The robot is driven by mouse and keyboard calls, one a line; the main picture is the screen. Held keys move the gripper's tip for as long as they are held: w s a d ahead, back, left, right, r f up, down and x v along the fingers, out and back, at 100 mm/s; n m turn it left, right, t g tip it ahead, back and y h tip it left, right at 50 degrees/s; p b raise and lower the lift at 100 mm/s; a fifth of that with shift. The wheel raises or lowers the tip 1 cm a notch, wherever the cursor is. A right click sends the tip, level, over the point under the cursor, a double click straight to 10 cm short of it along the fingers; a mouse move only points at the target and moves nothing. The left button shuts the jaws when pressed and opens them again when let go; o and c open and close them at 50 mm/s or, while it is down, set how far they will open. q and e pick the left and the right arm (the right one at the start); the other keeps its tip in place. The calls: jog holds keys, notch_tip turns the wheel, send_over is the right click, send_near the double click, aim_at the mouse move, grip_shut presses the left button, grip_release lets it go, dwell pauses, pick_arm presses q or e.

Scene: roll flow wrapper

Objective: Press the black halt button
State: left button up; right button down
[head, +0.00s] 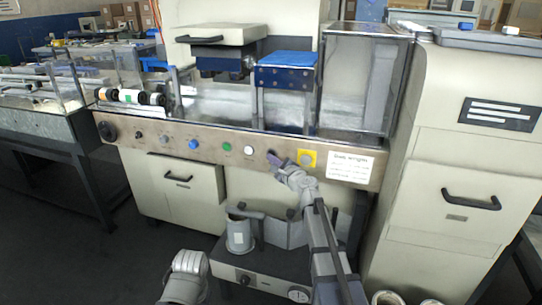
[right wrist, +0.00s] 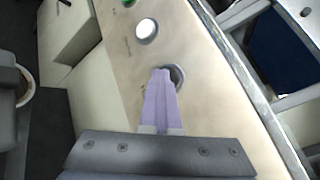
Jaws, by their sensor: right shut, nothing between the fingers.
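The black halt button (head: 271,154) sits on the brushed-metal panel, between a white button and a yellow-framed one. In the right wrist view its dark round face and grey ring (right wrist: 179,76) show partly behind my fingertips. My right gripper (head: 277,161) is shut and empty, its purple-grey fingers pointing at the button. In the right wrist view the closed fingertips (right wrist: 162,72) overlap the button's left part. I cannot tell whether they touch it or how far it is pushed in.
The white button (head: 248,150), green button (head: 227,146) and blue button (head: 193,145) lie left along the control panel (head: 210,148). The yellow-framed button (head: 307,158) and a white label (head: 350,165) are on the right. A drawer handle (head: 178,177) sticks out below.

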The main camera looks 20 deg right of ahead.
jog(key=shift+s+a, duration=0.45)
jog(key=shift+s, duration=0.25)
jog(key=s+a, duration=0.1)
jog(key=s, duration=0.1)
jog(key=s+a, duration=0.1)
jog(key=s, duration=0.1)
jog(key=shift+a, duration=0.4)
dwell(0.6)
